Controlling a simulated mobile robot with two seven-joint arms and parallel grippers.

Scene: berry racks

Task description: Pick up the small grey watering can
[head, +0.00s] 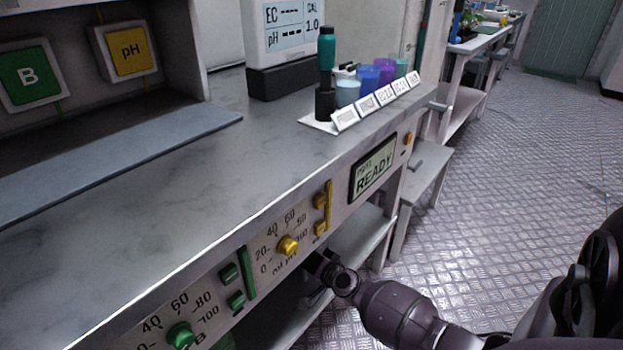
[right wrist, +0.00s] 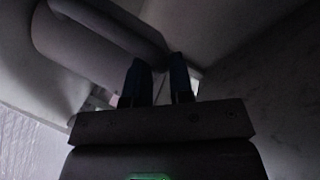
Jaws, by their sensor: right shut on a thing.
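In the right wrist view a dim grey rounded body with a thick curved tube, the small grey watering can (right wrist: 75,45), fills the upper left. The two dark blue fingers of my right gripper (right wrist: 160,78) reach up to the tube and are shut on it. The can's full outline is cut off and dark. In the head view my right arm reaches in under the counter front, with its wrist just below the yellow dial. The fingers and the can are hidden there by the counter. My left gripper is not in view.
The grey counter (head: 150,165) overhangs the lower shelf (head: 355,240) where my right arm reaches. Its front carries dials and a READY screen (head: 374,167). Several cups and a teal bottle (head: 326,50) stand at its far end. Metal floor (head: 500,190) to the right is clear.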

